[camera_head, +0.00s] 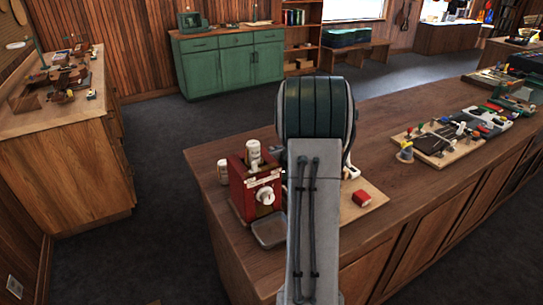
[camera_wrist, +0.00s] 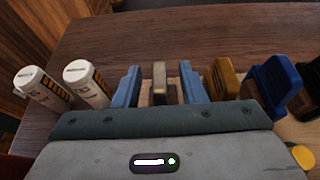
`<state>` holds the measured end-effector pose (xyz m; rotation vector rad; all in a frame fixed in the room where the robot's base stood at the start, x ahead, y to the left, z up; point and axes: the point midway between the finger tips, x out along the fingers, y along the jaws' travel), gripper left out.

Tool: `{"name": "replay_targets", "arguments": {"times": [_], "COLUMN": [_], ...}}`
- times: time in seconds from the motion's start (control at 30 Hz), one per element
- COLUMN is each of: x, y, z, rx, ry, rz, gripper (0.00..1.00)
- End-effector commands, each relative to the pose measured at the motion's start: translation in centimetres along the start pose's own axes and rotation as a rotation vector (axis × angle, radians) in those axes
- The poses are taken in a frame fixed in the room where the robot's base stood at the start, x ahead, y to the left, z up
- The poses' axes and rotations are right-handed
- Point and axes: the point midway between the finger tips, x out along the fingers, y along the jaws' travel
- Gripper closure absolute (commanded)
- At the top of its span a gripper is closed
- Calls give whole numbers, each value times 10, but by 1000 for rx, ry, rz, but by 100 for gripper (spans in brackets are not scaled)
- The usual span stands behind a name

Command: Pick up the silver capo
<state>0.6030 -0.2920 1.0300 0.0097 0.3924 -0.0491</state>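In the wrist view, a narrow, upright grey-brown piece (camera_wrist: 159,78) stands between the two light blue fingers of my gripper (camera_wrist: 159,90); it looks like the silver capo. My fingers are apart, with a visible gap on each side of the piece, so the gripper is open around it. The lower part of the piece is hidden behind my gripper's body. To its right stand a gold capo (camera_wrist: 222,78), a dark blue one (camera_wrist: 273,80) and a black one at the edge. In the head view my own arm hides the gripper and the capo.
Two white bottles (camera_wrist: 85,80) stand left of my fingers. In the head view, a red box (camera_head: 252,185), a metal tray (camera_head: 269,231) and a red block (camera_head: 361,198) are near my arm on the wooden counter (camera_head: 395,220). A tool board (camera_head: 438,157) lies farther right. The counter between is clear.

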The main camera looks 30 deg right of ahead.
Motion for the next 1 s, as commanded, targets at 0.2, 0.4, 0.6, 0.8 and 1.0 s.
{"name": "replay_targets", "arguments": {"times": [0.2,0.4,0.6,0.8,1.0], "x": [3,3,3,2,-10], "y": [0,0,0,0,-1], "z": [0,0,0,4,33], "rx": [0,0,0,0,-4], "ry": [0,0,0,-1,-5], "rz": [-1,-1,-1,-1,-2], "gripper": [63,96,100,100,100]}}
